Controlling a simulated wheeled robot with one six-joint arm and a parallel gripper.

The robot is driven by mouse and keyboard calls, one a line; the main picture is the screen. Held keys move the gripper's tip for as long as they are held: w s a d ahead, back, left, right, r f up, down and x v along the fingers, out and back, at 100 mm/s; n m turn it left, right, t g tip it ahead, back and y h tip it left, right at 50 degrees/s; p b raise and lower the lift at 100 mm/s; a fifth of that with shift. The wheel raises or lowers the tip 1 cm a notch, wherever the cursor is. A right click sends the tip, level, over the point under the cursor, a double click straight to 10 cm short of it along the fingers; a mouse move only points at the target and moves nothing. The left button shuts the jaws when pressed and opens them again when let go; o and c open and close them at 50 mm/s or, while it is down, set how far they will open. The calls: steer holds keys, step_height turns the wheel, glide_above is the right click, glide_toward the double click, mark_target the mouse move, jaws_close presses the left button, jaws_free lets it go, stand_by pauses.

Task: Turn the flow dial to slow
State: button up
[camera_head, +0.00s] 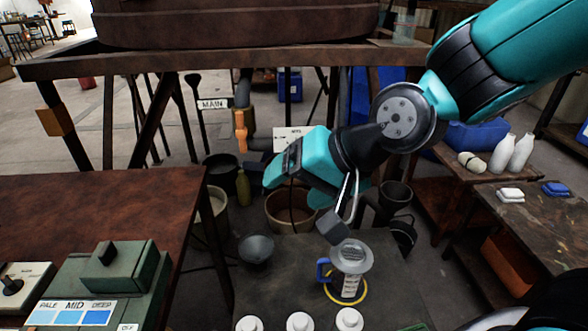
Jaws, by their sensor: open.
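My gripper (290,197) is open and empty, to the right of the middle of the view. It hangs over the area between the brown table and the dark bench. A green box (105,275) at the lower left has a dark knob (107,253) on top and a PALE, MID, DEEP strip on its front. A pale panel (30,277) with a black knob (12,286) is cut off at the left edge; its lettering is too small to read. I cannot tell which knob is the flow dial. My gripper is apart from both, well to their right.
The brown table (90,205) lies at the left. The dark bench (285,285) holds a jug (351,258) with a blue handle and several white-topped items. An orange handle (240,132) stands near the MAIN sign (213,104). A rusty frame (200,60) crosses the back.

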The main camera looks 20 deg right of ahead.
steer(key=w+d+f+m+t+h+b, duration=0.3)
steer(key=w+d+f+m+t+b, duration=0.25)
steer(key=f+m+t+b, duration=0.5)
steer(key=w+d+f+m+t+h+b, duration=0.2)
steer(key=w+d+f+m+t+b, duration=0.35)
steer(key=m, duration=0.75)
steer(key=shift+n, duration=0.25)
steer(key=shift+w+a+f+p+x, duration=0.2)
steer(key=shift+f+p+x, duration=0.3)
steer(key=shift+p+x, duration=1.7)
steer(key=shift+w+a+f+p+x, duration=0.1)
steer(key=shift+a+f+p+x, duration=0.35)
steer(key=shift+x, duration=3.35)
steer(key=shift+w+a+f+p+x, duration=0.15)
steer(key=shift+f+p+x, duration=0.45)
steer(key=shift+p+x, duration=1.6)
steer(key=shift+b+x, duration=0.75)
steer(key=shift+b, duration=0.15)
steer(key=c, duration=0.9)
